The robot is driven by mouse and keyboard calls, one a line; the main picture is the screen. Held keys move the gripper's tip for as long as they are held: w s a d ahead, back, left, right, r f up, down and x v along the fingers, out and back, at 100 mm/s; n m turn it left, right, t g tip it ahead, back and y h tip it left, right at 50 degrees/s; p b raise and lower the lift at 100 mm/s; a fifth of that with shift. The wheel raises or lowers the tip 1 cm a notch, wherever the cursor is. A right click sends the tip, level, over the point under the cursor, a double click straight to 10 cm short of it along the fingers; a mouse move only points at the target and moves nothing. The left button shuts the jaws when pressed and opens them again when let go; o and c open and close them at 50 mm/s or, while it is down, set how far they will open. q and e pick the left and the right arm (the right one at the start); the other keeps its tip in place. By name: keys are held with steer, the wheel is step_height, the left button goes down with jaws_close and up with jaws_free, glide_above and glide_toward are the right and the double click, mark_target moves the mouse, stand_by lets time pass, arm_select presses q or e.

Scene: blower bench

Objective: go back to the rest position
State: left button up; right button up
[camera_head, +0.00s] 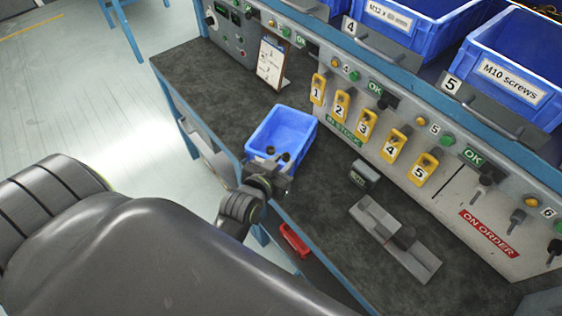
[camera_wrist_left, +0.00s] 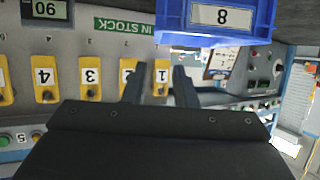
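My left arm comes in from the lower left of the head view, and its large dark link fills the lower left. The left gripper (camera_head: 278,157) is at the near side of a small blue bin (camera_head: 287,125) on the bench. In the left wrist view the two fingers of the left gripper (camera_wrist_left: 159,85) are apart with nothing between them. The bin (camera_wrist_left: 218,30) shows upside down there, with a label reading 8. Whether gripper and bin touch, I cannot tell. My right gripper is not in either view.
The dark bench top (camera_head: 215,85) holds a small display box (camera_head: 364,175), a grey metal fixture (camera_head: 395,238) and a clipboard (camera_head: 271,62). Numbered yellow tags (camera_head: 341,105) hang on the back panel. Large blue screw bins (camera_head: 505,65) stand above. Open floor (camera_head: 85,100) lies left.

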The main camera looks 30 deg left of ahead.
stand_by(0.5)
arm_select(q)
steer(key=s+a+f+g, duration=0.1)
steer(key=s+a+g, duration=0.15)
steer(key=s, duration=0.45)
steer(key=s+a+f+g+y, duration=0.1)
steer(key=s+a+g, duration=0.1)
steer(key=s+g, duration=0.35)
steer(key=s+a+f+g, duration=0.1)
steer(key=s+a+g, duration=0.1)
steer(key=s, duration=0.7)
step_height(320, 180, down, 23)
steer(key=a+g, duration=0.1)
steer(key=a, duration=0.1)
steer(key=s+d+f+g, duration=0.1)
steer(key=s+f, duration=1.3)
steer(key=f, duration=0.3)
steer(key=shift+s+d+h, duration=0.3)
steer(key=shift+d+h, duration=0.1)
